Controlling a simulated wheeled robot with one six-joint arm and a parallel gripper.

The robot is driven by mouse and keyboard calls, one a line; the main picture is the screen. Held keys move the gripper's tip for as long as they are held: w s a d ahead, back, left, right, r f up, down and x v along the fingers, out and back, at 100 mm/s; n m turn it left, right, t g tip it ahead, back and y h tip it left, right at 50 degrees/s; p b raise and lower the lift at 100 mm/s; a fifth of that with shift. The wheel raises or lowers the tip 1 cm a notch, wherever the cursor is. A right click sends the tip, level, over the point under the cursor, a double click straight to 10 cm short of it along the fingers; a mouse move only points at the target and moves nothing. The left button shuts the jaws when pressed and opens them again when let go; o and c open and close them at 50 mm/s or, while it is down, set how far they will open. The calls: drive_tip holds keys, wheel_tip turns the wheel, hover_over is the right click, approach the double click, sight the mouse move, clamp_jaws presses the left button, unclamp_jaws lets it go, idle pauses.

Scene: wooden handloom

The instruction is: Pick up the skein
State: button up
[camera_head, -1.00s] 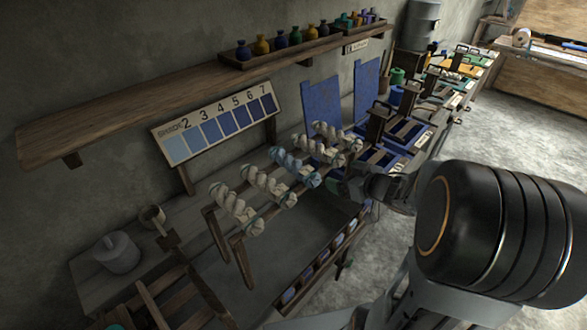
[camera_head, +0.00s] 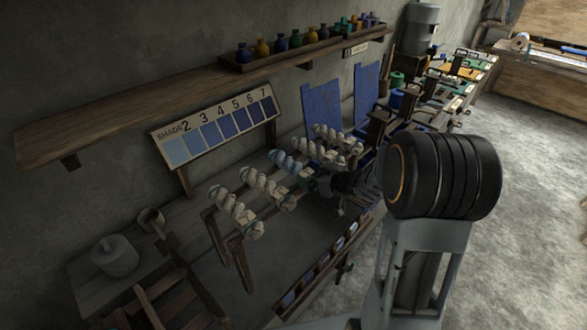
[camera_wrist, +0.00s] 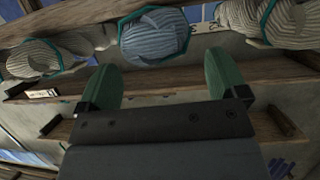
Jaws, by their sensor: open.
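A pale blue twisted skein (camera_head: 289,163) hangs on a wooden rack (camera_head: 222,240) among several cream skeins (camera_head: 237,212). In the wrist view the blue skein (camera_wrist: 152,38), with a teal tie, lies just beyond my gripper (camera_wrist: 164,75), roughly centred between its green fingertips. The fingers are open with nothing between them. A cream skein (camera_wrist: 45,57) is to the left and another (camera_wrist: 280,22) to the right. In the head view my gripper (camera_head: 322,184) is close to the rack's right side, its fingertips too small and dark to make out.
A shade chart (camera_head: 214,126) stands behind the rack. A wall shelf (camera_head: 120,110) with a tray of coloured bottles (camera_head: 290,44) runs above. Blue boards (camera_head: 322,109) and dark frames stand to the right. The floor (camera_head: 525,180) at right is clear.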

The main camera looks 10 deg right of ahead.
sight(295, 170)
drive_tip(key=shift+x, duration=1.4)
drive_tip(key=c, duration=1.1)
